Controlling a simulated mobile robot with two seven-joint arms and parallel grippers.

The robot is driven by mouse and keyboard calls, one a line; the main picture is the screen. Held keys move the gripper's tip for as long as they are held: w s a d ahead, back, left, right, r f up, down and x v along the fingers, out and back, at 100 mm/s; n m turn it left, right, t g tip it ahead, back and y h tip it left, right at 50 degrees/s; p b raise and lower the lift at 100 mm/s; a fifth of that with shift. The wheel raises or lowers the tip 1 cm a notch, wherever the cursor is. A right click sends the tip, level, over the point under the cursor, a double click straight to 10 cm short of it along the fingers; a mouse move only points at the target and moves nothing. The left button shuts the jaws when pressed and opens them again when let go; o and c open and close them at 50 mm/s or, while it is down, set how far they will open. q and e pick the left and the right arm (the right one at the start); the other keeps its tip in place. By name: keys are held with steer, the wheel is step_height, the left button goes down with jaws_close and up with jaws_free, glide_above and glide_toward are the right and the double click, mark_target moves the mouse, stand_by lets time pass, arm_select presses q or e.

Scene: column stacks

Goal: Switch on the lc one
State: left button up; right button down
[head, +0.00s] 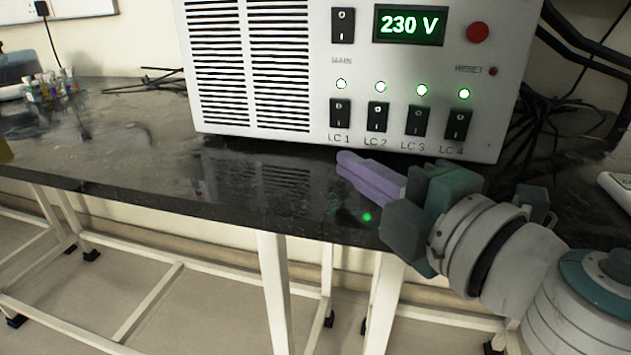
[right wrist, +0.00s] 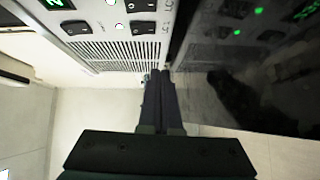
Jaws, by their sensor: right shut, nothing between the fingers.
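The power unit (head: 460,50) is a white box with a vent grille, standing on the black bench. Its LC 1 switch (head: 340,113) is a black rocker at the left of a row of several labelled LC switches, with a lit green lamp (head: 341,84) above it. The display (head: 409,26) reads 230 V. My right gripper (head: 345,163) is shut and empty, its purple fingers just in front of the unit's lower front, below the LC switches and apart from them. It also shows in the right wrist view (right wrist: 160,78). My left gripper is out of view.
The black bench top (head: 130,150) is mostly clear left of the unit. Small coloured bottles (head: 50,88) stand at the far left. Black cables (head: 560,120) lie at the right. A MAIN switch (head: 343,25) and a red button (head: 478,32) sit above the LC row.

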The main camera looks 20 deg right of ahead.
steer(key=shift+s+d+f+b, duration=0.1)
steer(key=shift+s+d+b, duration=0.1)
steer(key=shift+s+d, duration=0.3)
steer(key=shift+s+d+b, duration=0.15)
steer(key=shift+s+d, duration=0.15)
steer(key=shift+s, duration=0.35)
steer(key=s, duration=0.2)
steer(key=shift+s+f+b, duration=0.15)
steer(key=shift+s+b, duration=0.15)
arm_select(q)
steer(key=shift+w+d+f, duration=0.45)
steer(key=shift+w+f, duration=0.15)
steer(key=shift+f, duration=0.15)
arm_select(e)
steer(key=shift+s+d, duration=0.2)
steer(key=shift+s, duration=0.3)
steer(key=shift+r, duration=0.2)
